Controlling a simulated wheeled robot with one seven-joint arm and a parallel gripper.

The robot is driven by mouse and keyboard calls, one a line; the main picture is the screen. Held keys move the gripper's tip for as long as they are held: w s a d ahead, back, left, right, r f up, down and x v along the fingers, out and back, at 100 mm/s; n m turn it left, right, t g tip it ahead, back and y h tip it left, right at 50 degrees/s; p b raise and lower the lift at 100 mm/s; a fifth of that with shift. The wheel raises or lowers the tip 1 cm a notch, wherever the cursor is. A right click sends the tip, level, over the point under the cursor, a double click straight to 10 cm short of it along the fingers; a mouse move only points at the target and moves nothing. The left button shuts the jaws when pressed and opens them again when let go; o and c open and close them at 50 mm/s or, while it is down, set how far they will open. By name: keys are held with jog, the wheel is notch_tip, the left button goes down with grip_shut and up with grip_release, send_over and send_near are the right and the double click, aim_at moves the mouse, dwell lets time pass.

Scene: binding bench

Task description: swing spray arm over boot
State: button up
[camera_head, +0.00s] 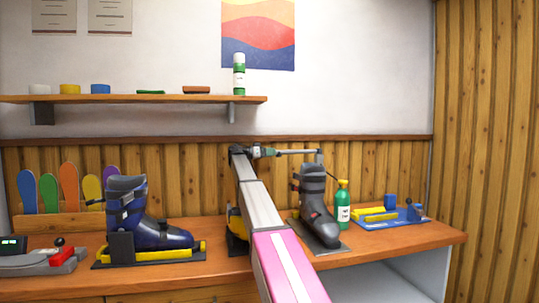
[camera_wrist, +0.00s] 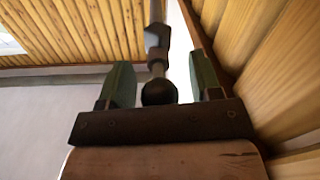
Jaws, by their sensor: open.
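The spray arm is a thin grey horizontal rod (camera_head: 297,152) above the bench, its right end over the upper part of a dark grey ski boot (camera_head: 318,212). The boot stands upright on a dark plate. My gripper (camera_head: 268,152) is at the rod's left end, left of and above the boot. In the wrist view, the open gripper (camera_wrist: 158,65) has its two dark green fingers on either side of a black ball knob (camera_wrist: 158,93). Gaps show on both sides of the knob. A grey rod (camera_wrist: 157,68) runs away from the knob. The rod's mount is not clear.
A blue ski boot (camera_head: 140,220) stands on a yellow-edged holder at left. A green bottle (camera_head: 343,207) stands close right of the grey boot. A blue tray (camera_head: 385,220) with yellow and blue items lies further right. A wall shelf (camera_head: 150,99) is above.

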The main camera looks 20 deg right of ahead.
grip_shut()
jog(key=shift+s+d+n+t+y, duration=1.25)
jog(key=shift+s+d+n+t, duration=0.9)
jog(key=shift+s, duration=1.65)
jog(key=shift+s+d+n+t+y, duration=1.35)
jog(key=shift+s+t, duration=1.5)
jog(key=shift+s, duration=0.9)
jog(key=shift+s+d+n+t+y, duration=1.35)
jog(key=shift+s+n+t, duration=0.9)
jog(key=shift+s, duration=1.55)
jog(key=shift+d+m+t+h, duration=0.25)
grip_release()
jog(key=shift+s+d, duration=0.1)
